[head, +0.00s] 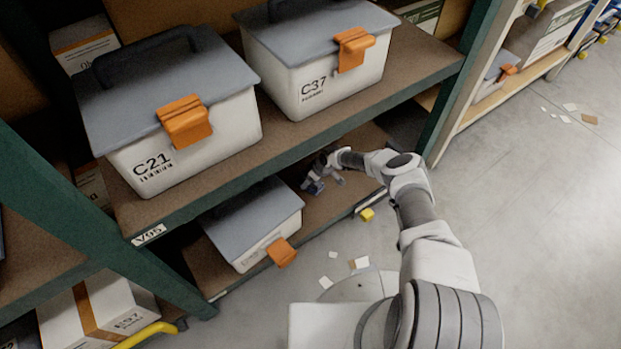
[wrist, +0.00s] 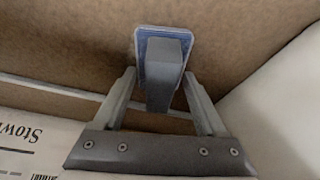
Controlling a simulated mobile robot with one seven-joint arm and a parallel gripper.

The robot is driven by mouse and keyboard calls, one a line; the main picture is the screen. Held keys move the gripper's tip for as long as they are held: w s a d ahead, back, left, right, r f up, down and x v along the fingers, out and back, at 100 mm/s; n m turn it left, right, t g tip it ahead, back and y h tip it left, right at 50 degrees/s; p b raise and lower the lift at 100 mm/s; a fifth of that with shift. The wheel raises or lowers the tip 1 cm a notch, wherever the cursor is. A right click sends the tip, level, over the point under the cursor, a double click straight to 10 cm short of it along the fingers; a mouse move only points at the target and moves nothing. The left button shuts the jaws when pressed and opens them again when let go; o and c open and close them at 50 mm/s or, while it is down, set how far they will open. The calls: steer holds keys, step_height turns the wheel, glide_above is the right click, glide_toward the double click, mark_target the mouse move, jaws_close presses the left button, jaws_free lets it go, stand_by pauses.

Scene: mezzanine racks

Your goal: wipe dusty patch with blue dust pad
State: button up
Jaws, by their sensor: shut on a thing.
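My gripper (head: 326,170) reaches into the lower shelf bay, to the right of the lidded bin there. It also shows in the wrist view (wrist: 160,88), with its two fingers closed on the grey handle of the blue dust pad (wrist: 165,65). The pad's blue rim shows around the handle, against or close over the brown shelf board (wrist: 75,45). In the head view the blue pad (head: 313,187) is a small patch just below my gripper. Whether it touches the board is unclear. I cannot make out the dusty patch in either view.
A grey-lidded bin (head: 250,220) with an orange latch stands left on the lower shelf. Bins C21 (head: 190,135) and C37 (head: 325,85) stand on the shelf above. A yellow block (head: 367,214) sits near the shelf edge.

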steer(key=shift+w+d, duration=0.6)
steer(key=shift+d, duration=0.25)
steer(key=shift+w+d, duration=0.55)
steer(key=shift+d, duration=0.3)
steer(key=shift+s+a+p, duration=0.45)
steer(key=shift+s+a, duration=0.05)
steer(key=shift+a, duration=0.2)
steer(key=shift+s+a+p, duration=0.4)
steer(key=shift+s+a, duration=0.05)
steer(key=shift+a, duration=0.2)
steer(key=shift+s+a+f, duration=0.2)
steer(key=shift+s+a, duration=0.1)
steer(key=shift+a, duration=0.1)
steer(key=shift+r, duration=0.1)
steer(key=shift+w+d+r+p, duration=0.1)
steer(key=shift+w+r+p, duration=0.05)
steer(key=shift+r+p, duration=2.45)
steer(key=shift+r+b, duration=0.4)
steer(key=shift+b, duration=0.05)
